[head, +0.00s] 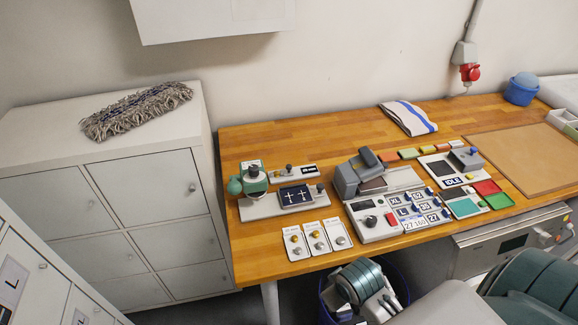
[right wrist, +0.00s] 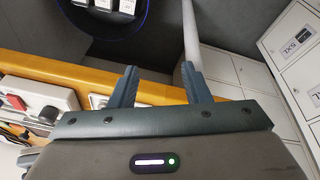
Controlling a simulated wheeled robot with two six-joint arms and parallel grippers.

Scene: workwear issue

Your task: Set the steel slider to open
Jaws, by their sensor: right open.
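Three small white plates with knobs lie in a row near the table's front left edge in the head view. The rightmost plate (head: 337,233) bears a grey, steel-looking knob (head: 340,240), which seems to be the steel slider. Its label and its setting are too small to read. The other plates carry a yellow knob (head: 294,239) and an orange knob (head: 315,234). My right gripper (head: 365,309) is below and in front of the table edge, apart from the plates. In the right wrist view its fingers (right wrist: 160,88) are wide apart with nothing between them. My left gripper is not in view.
A blue bin (head: 404,274) stands on the floor under my right gripper. A white cabinet (head: 148,205) stands left; bare wood (head: 262,262) lies beside the plates.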

